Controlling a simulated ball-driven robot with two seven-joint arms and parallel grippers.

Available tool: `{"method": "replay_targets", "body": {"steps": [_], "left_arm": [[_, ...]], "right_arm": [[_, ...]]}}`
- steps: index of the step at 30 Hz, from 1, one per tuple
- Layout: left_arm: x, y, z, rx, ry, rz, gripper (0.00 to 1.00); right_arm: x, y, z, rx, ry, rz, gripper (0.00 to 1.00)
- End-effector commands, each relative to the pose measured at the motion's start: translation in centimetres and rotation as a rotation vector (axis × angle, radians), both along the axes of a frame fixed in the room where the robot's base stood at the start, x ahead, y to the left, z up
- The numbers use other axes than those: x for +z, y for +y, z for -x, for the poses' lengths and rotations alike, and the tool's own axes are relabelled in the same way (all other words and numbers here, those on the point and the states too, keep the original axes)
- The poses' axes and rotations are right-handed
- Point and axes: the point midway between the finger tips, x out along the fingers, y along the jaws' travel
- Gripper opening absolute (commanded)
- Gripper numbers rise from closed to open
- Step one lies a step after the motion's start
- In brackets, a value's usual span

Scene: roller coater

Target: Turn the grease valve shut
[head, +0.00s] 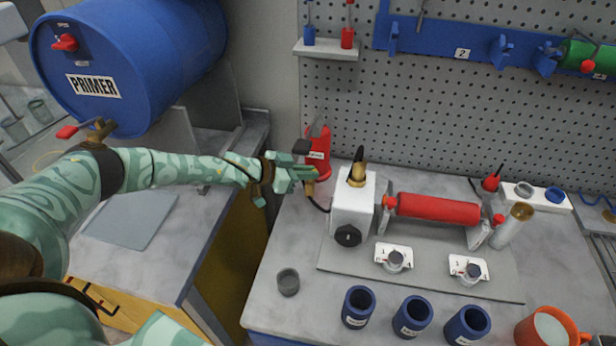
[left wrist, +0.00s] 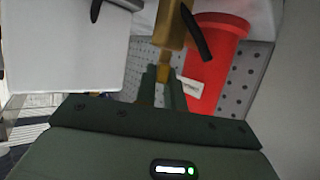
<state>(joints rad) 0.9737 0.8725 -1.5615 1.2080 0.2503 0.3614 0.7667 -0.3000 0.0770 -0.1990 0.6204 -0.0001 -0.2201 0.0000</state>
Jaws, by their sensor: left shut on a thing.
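My left gripper (head: 300,176) reaches in from the left, beside the red can (head: 317,150) and the white block (head: 352,208). A small brass valve (head: 309,189) shows just under its fingertips, with a dark hose curving off. In the left wrist view the fingers (left wrist: 163,88) are shut on the narrow end of the brass valve (left wrist: 172,25); a dark piece slants off beside it. The red can (left wrist: 215,60) is close on the right there. The fingers partly hide the gripped end, and I cannot tell how far it is turned. My right gripper is out of view.
The white block carries a brass fitting with a black tip (head: 357,168) and a black knob (head: 347,235). A red roller (head: 438,209) lies to its right. Blue cups (head: 412,316) and a grey cup (head: 288,282) stand in front. A blue primer drum (head: 130,55) hangs upper left.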

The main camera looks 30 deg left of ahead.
Motion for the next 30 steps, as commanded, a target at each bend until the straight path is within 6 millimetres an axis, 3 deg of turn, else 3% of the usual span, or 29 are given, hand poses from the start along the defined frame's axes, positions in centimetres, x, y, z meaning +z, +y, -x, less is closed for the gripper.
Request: {"method": "replay_targets", "body": {"steps": [18,30], "left_arm": [[-0.6,0.4,-0.6,-0.504,0.0,-0.002,0.0],[-0.1,0.3,-0.6,-0.634,-0.002,0.0,0.0]], "right_arm": [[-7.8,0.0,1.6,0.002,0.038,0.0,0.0],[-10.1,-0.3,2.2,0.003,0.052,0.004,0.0]]}}
